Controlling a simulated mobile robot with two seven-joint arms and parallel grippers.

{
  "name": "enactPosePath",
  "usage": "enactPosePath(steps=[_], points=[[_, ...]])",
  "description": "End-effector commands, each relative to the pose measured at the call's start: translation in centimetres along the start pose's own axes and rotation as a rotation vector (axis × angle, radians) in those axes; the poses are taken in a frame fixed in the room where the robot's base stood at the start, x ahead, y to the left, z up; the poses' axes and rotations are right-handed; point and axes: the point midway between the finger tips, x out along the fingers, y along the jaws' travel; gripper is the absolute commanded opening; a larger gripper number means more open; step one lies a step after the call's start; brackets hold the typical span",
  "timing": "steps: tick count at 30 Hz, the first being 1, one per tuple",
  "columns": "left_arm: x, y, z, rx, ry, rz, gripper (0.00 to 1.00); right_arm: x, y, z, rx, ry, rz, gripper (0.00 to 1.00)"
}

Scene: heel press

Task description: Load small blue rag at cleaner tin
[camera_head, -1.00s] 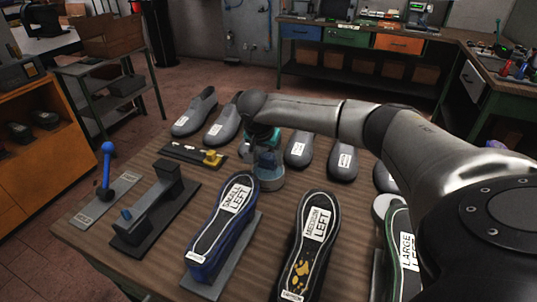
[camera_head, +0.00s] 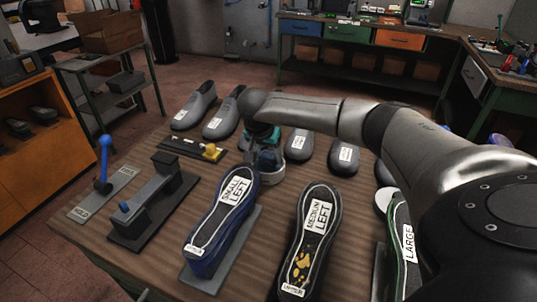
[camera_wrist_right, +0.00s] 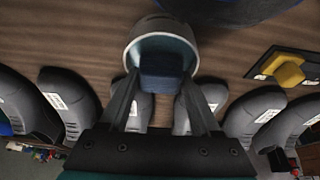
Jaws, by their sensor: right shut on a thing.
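My right gripper (camera_head: 266,160) is over the round grey cleaner tin (camera_head: 268,180) near the middle of the bench. In the right wrist view, the gripper (camera_wrist_right: 162,88) is shut on the small blue rag (camera_wrist_right: 168,82), a blocky blue piece between its fingers. The tin's pale rim (camera_wrist_right: 128,54) shows around and beyond the rag, with the rag at its mouth. I cannot tell whether the rag touches the bottom. My left gripper is not in view.
The blue-sided small left shoe (camera_head: 212,236) stands just in front of the tin. The medium left shoe (camera_head: 291,256) is to its right. Several grey shoes (camera_head: 344,157) line the back. A dark plate with a yellow block (camera_head: 210,152) lies left of the tin.

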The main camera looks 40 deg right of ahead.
Motion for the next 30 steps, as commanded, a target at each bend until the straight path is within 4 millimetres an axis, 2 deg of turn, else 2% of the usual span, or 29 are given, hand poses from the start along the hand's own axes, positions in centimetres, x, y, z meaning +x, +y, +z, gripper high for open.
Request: enactPosePath(steps=[30], points=[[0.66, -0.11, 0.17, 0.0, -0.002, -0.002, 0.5, 0.9, 0.0, 0.38, 0.0, 0.0, 0.0, 0.2]])
